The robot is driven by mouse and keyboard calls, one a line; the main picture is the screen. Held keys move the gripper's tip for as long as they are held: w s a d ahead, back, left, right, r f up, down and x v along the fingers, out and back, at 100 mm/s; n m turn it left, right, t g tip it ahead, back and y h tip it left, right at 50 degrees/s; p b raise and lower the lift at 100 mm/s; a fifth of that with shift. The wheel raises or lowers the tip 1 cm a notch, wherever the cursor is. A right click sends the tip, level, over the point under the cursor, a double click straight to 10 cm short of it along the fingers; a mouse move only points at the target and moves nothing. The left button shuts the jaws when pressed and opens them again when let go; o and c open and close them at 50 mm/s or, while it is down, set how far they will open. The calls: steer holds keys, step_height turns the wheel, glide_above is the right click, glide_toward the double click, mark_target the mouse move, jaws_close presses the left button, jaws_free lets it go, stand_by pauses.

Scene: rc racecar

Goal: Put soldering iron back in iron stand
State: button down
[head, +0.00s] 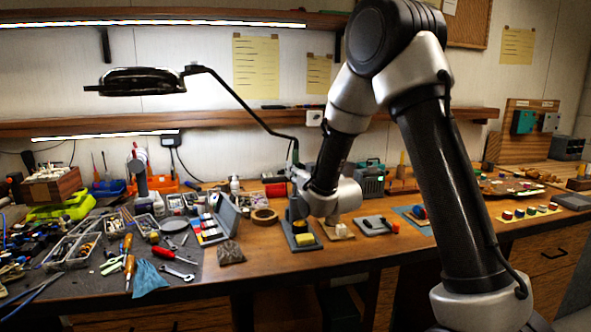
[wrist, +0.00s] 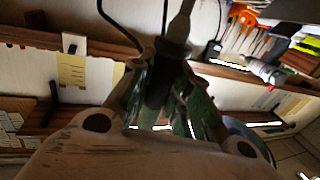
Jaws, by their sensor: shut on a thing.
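My gripper (head: 292,172) is above the workbench, just over the iron stand (head: 303,242). The stand has a grey-blue base, a dark upright holder and a yellow sponge (head: 304,239). In the wrist view my gripper (wrist: 168,95) is shut, with green pads on either side of a dark handle, which I take to be the soldering iron (wrist: 158,88). A paler, narrower part extends from it toward the top of that view. In the head view the iron is small and mostly hidden by my gripper. The iron is apart from the holder, as far as I can tell.
The magnifier lamp (head: 140,82) has a thin arm reaching down close to my gripper. A roll of tape (head: 264,216) and an open grey case (head: 217,218) stand left of the stand. A greenish station (head: 370,182) stands behind right. Tools crowd the left bench.

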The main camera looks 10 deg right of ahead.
steer(key=shift+f, duration=2.1)
steer(key=c, duration=0.9)
jaws_free()
steer(key=shift+o, duration=0.2)
steer(key=shift+s, duration=0.1)
steer(key=s+d+r, duration=0.1)
steer(key=s+r, duration=0.1)
steer(key=s, duration=0.4)
steer(key=shift+s+d, duration=0.35)
steer(key=shift+d, duration=0.05)
